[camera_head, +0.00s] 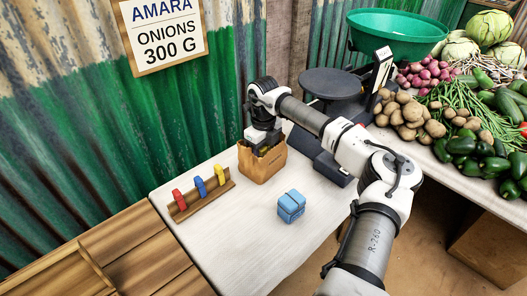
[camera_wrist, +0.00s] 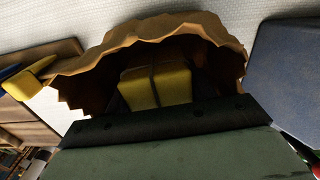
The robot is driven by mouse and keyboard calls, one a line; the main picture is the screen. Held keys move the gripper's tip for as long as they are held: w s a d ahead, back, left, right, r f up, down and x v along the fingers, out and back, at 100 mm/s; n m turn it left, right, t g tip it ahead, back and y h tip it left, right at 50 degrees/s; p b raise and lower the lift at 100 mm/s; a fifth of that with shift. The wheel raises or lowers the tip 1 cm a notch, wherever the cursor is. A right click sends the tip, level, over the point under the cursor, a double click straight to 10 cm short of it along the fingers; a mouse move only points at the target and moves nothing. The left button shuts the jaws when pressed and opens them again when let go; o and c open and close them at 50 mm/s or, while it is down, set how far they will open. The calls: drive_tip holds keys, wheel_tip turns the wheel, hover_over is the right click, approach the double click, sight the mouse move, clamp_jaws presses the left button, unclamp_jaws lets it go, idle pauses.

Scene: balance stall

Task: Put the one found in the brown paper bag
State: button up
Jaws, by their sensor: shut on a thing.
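The brown paper bag (camera_head: 263,165) stands upright and open on the white table, with a jagged rim. My gripper (camera_head: 262,146) points down into its mouth. In the wrist view the bag's rim (camera_wrist: 160,30) arches around a yellow block (camera_wrist: 157,85) with a dark line across it. My gripper is shut on this yellow block, inside the bag mouth; the fingertips are mostly hidden in shadow. I cannot tell whether the block touches the bag's bottom. A blue banded block (camera_head: 291,206) sits on the table in front of the bag, to the right.
A wooden rack (camera_head: 205,202) with red, blue and yellow pieces lies left of the bag. A dark scale (camera_head: 330,84) stands behind to the right, with a green bowl (camera_head: 397,30) and vegetables beyond. A sign (camera_head: 163,34) reads "AMARA ONIONS 300 G". The table front is clear.

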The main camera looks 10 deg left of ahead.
drive_tip(key=shift+f, duration=0.35)
drive_tip(key=o, duration=1.1)
drive_tip(key=shift+r, duration=0.55)
wheel_tip(320, 180, up, 12)
drive_tip(key=shift+r+b, duration=0.1)
drive_tip(key=shift+b, duration=0.35)
